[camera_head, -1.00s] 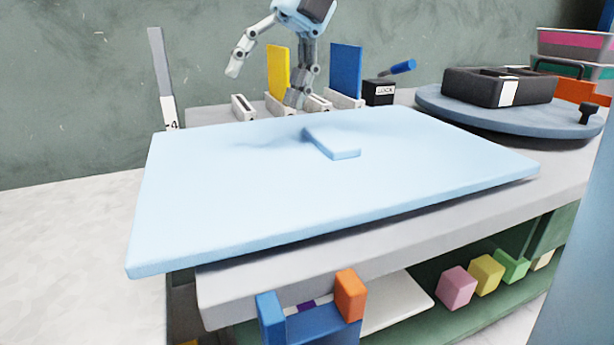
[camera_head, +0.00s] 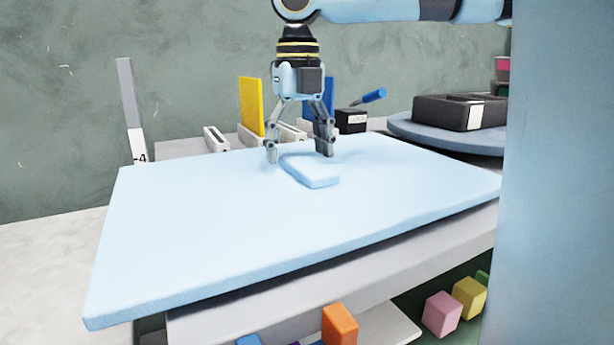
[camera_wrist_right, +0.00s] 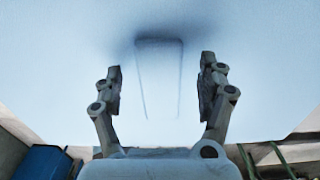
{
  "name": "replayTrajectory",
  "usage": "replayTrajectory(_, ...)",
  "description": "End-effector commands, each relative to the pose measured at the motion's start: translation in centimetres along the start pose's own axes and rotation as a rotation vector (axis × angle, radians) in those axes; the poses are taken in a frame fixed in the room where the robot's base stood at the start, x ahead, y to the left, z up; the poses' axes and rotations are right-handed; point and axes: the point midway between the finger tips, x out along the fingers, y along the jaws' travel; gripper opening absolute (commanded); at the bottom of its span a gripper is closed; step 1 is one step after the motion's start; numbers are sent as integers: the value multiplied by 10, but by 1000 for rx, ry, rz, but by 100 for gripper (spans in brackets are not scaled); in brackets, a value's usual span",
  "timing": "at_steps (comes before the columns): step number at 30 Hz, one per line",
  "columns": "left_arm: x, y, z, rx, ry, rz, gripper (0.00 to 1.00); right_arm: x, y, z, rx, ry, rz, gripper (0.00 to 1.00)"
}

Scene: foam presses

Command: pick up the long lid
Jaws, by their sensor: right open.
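A long, flat light blue bar (camera_head: 312,172), which I take for the long lid, lies on a wide board of the same colour (camera_head: 200,245). My right gripper (camera_head: 299,156) is open and points down at the bar's far end, one finger on each side. In the right wrist view the bar (camera_wrist_right: 159,85) lies between the open fingers (camera_wrist_right: 160,68), with a gap on both sides. Its edges there are faint against the board. I cannot tell how high the fingertips are above the board. My left gripper is not in view.
Behind the board stand a yellow panel (camera_head: 251,106), a blue panel (camera_head: 318,113) and a black box (camera_head: 351,121). A black case (camera_head: 460,113) sits on a round blue table (camera_head: 420,132) at right. The board around the bar is clear.

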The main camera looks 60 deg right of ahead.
Motion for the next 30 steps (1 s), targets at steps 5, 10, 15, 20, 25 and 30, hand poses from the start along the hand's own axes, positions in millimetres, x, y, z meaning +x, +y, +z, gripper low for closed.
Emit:
replayTrajectory(5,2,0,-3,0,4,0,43,14,0,0,0,1,0,75)
replayTrajectory(10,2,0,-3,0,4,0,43,14,0,0,0,0,0,75)
replayTrajectory(15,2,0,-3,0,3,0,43,13,0,0,0,0,0,54)
replayTrajectory(20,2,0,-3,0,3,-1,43,13,0,0,0,0,0,33)
replayTrajectory(25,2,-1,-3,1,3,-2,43,13,0,0,0,0,0,12)
replayTrajectory(30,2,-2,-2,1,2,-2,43,13,0,0,0,0,0,12)
